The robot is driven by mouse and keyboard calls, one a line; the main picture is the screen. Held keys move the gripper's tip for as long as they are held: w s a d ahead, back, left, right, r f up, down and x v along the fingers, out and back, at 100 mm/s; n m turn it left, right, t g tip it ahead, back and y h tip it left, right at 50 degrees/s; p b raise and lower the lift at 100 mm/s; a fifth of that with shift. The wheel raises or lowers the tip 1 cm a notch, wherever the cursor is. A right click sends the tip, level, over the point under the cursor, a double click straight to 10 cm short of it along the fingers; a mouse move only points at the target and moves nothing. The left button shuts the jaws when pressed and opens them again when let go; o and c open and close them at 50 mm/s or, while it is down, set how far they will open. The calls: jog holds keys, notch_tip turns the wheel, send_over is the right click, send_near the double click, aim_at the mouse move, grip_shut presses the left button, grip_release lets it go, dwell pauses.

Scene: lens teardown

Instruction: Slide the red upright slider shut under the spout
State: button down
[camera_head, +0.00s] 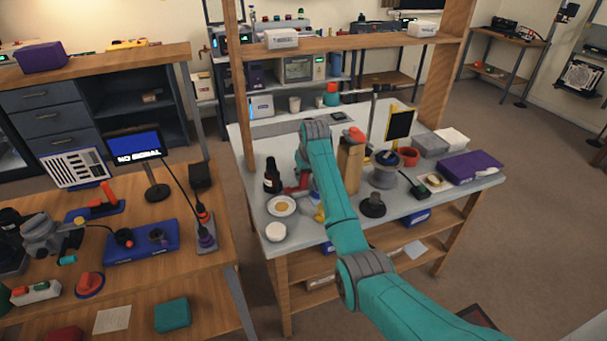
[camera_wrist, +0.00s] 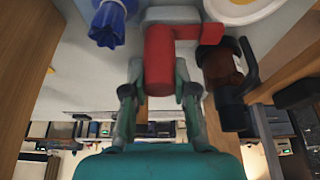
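The red slider (camera_wrist: 158,62) shows in the wrist view as a red post with an arm reaching right. My gripper (camera_wrist: 159,78) has one finger on each side of this post. The fingers are very close to it, but I cannot tell whether they touch or grip it. In the head view a red part (camera_head: 299,187) shows just left of my arm, beside a dark bottle. My gripper is mostly hidden there behind my teal arm. I cannot make out the spout clearly in either view.
A dark brown bottle (camera_wrist: 219,68) stands right of the slider in the wrist view, and in the head view (camera_head: 271,178). A blue ribbed piece (camera_wrist: 107,24) lies left.

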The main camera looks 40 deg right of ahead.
aim_at(293, 189)
jog(key=shift+w+a, duration=0.3)
jog(key=shift+a, duration=0.65)
jog(key=shift+w+a, duration=0.25)
jog(key=shift+a, duration=0.65)
jog(key=c, duration=0.9)
grip_release()
jog(key=shift+a, duration=0.2)
jog(key=shift+d+r, duration=0.1)
jog(key=v, duration=1.1)
jog(key=shift+s+r, duration=0.25)
jog(key=shift+r, duration=0.05)
jog(key=shift+s, duration=0.1)
